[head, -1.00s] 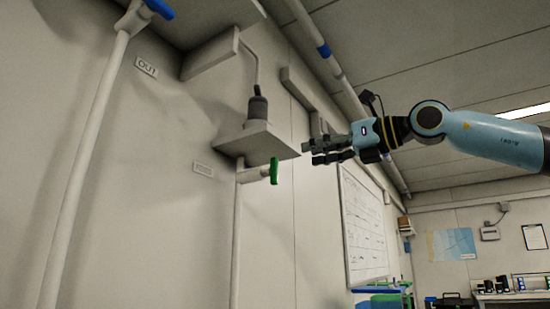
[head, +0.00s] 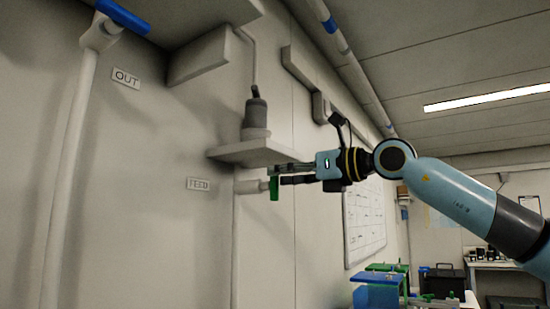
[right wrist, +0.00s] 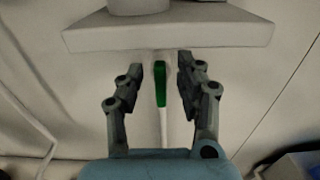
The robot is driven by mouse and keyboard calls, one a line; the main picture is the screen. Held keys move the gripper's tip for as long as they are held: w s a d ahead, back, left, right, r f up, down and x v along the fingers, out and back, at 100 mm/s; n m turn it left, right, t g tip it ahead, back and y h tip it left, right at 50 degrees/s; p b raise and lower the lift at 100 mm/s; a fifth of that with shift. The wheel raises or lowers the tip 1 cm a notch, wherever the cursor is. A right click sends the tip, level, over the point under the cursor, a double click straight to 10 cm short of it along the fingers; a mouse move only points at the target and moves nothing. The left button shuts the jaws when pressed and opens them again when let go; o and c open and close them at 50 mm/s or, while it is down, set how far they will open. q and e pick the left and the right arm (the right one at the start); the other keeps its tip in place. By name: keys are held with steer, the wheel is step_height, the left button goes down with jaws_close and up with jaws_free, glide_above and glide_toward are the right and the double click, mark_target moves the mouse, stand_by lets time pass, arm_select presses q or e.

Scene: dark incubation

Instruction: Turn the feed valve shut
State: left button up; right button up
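The feed valve has a green handle (head: 274,187) on a white pipe by the wall, beside a sign reading FEED (head: 198,184). In the right wrist view the green handle (right wrist: 160,84) stands upright between the two fingers, with a gap on each side. My right gripper (head: 281,175) is open around the handle and does not appear to touch it; it also shows in the right wrist view (right wrist: 159,88). My left gripper is not in view.
A white shelf (head: 250,152) with a grey device (head: 256,115) on it sits just above the handle and gripper. A blue valve handle (head: 123,16) marked OUT is at upper left. A whiteboard (head: 364,220) hangs behind.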

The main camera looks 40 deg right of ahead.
steer(key=shift+p+x, duration=0.65)
steer(key=shift+x, duration=0.65)
steer(key=shift+c, duration=0.2)
